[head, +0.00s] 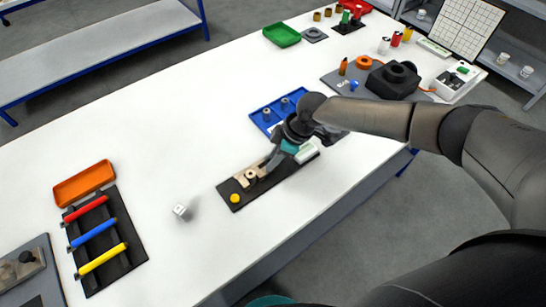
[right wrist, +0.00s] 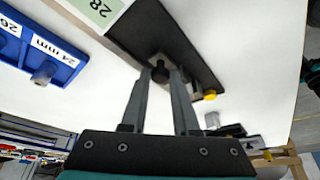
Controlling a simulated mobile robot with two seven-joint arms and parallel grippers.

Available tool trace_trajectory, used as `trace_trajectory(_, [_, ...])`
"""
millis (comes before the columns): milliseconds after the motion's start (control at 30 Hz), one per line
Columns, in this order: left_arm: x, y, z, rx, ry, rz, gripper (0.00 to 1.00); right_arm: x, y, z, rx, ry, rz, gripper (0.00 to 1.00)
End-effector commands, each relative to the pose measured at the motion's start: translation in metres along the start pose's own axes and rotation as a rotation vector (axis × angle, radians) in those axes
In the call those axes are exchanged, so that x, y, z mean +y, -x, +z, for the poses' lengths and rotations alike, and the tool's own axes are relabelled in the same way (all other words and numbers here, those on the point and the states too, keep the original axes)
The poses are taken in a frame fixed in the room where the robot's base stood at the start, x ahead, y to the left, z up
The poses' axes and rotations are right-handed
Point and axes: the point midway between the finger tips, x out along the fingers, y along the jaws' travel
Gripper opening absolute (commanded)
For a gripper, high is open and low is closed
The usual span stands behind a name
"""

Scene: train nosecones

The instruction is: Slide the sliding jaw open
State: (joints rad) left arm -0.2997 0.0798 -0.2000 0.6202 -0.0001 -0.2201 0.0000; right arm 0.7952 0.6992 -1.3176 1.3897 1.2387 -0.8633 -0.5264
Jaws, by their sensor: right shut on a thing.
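The jaw fixture is a black plate (head: 278,180) lying on the white table in the head view. Beige jaw blocks (head: 243,182) stand near its left half, with a small dark gap between them. A yellow button (head: 235,198) is at the plate's left end. My right gripper (head: 268,167) reaches down over the plate beside the beige blocks. In the right wrist view its two fingers (right wrist: 162,75) are shut on a small dark round knob (right wrist: 160,72) on the black plate. I cannot tell which jaw block the knob belongs to. My left gripper is not in view.
A blue tray (head: 262,123) with grey pegs lies just behind the plate. An orange tray (head: 84,184) and a black rack with coloured bars (head: 121,268) are further left.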

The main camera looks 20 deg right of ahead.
Motion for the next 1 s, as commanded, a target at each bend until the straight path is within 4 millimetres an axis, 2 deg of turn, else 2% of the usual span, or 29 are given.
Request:
trace_trajectory(167, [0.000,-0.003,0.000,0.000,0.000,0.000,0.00,0.004,0.001,0.003,0.000,-0.001,0.001,0.00])
trace_trajectory(367, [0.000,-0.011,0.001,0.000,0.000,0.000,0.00,0.018,0.005,0.017,0.000,-0.001,0.001,0.00])
trace_trajectory(633, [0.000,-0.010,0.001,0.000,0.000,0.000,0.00,0.020,0.008,0.018,-0.002,0.000,0.004,0.00])
trace_trajectory(667, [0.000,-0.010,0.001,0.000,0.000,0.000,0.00,0.021,0.008,0.018,-0.002,0.000,0.004,0.32])
trace_trajectory(900, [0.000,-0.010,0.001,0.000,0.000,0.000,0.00,0.020,0.008,0.018,-0.001,0.000,0.003,0.59])
trace_trajectory(1000, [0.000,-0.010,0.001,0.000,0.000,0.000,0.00,0.019,0.007,0.017,0.000,0.000,0.002,0.59])
